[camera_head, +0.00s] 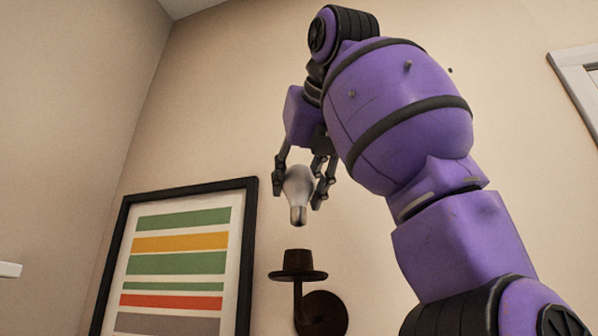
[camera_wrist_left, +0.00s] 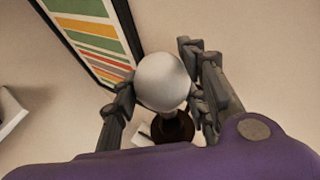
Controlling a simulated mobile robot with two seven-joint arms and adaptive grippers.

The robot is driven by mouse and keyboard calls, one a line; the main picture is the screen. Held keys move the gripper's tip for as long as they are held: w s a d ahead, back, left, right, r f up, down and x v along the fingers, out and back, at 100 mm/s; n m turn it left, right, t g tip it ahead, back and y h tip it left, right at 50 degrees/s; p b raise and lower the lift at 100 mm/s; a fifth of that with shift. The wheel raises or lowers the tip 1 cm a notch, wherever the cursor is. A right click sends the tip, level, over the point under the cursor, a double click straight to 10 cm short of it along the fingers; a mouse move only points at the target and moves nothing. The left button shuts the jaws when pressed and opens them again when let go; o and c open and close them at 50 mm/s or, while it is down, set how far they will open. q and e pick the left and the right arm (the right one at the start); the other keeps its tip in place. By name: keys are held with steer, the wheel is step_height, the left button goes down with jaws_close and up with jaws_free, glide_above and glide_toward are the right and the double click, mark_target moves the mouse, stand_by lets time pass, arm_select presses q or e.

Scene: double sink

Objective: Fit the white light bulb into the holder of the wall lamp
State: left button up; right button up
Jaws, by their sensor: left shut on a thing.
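The white light bulb (camera_head: 298,190) hangs base down between the fingers of my left gripper (camera_head: 306,186), which is shut on it. In the head view the bulb's metal base is above the dark brown holder (camera_head: 297,262) of the wall lamp (camera_head: 322,314), with a visible gap between them. In the left wrist view the round glass of the bulb (camera_wrist_left: 163,82) sits between the fingers (camera_wrist_left: 160,98) and hides part of the dark holder (camera_wrist_left: 174,128) beyond it. My right gripper is not in view.
A black-framed picture with coloured stripes (camera_head: 178,262) hangs on the wall left of the lamp, close to it. A white frame (camera_head: 578,85) is at the upper right. The beige wall around the bulb is otherwise bare.

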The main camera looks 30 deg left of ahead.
arm_select(q)
steer(key=shift+w+f, duration=0.15)
steer(key=shift+f, duration=1.1)
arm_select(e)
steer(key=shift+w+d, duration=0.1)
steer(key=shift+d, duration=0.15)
arm_select(q)
steer(key=shift+s, duration=0.2)
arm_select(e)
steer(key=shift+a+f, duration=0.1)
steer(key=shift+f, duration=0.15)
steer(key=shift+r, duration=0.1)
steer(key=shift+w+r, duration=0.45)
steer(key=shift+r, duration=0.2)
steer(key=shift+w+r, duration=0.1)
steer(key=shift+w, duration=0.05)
